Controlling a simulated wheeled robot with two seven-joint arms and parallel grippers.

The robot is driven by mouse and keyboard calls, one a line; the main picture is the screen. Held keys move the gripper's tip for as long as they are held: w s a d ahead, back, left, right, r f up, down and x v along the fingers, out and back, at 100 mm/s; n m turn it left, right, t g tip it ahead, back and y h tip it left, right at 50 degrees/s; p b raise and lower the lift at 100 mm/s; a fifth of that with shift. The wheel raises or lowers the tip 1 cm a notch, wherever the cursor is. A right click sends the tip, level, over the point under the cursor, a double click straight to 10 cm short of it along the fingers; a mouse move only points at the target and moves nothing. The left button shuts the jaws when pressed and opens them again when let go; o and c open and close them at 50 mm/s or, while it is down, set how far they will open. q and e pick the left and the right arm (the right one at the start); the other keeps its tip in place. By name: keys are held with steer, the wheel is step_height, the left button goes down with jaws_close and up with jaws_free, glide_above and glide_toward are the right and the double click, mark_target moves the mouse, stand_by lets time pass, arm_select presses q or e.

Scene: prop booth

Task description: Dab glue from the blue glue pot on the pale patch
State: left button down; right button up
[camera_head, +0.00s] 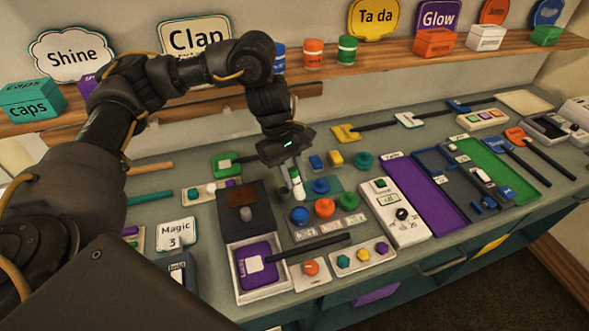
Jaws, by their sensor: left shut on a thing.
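My left gripper (291,172) points down over the middle of the bench, shut on a small upright white-and-green stick (298,186). The stick's lower end is just above or behind the blue glue pot (299,216); I cannot tell if they touch. The blue pot is the left one in a row with an orange pot (324,208) and a green pot (349,201), with small labels in front. My right gripper is not in view.
The paddle's black handle (318,246) sticks out to the right, in front of the pots. A dark box (233,205) stands behind the tray. A white device with a knob (401,215) stands right of the pots. A shelf (400,50) with signs and boxes runs behind.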

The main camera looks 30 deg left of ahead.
arm_select(q)
steer(key=shift+w+f+b, duration=0.1)
steer(key=shift+f+b, duration=0.35)
steer(key=shift+f, duration=0.25)
step_height(320, 180, down, 4)
steer(key=b, duration=0.3)
steer(key=shift+r, duration=0.2)
steer(key=shift+f+b, duration=0.3)
steer(key=shift+f, duration=0.2)
steer(key=shift+r, duration=0.1)
steer(key=shift+f+b, duration=0.55)
steer(key=shift+f, duration=0.15)
stand_by(0.8)
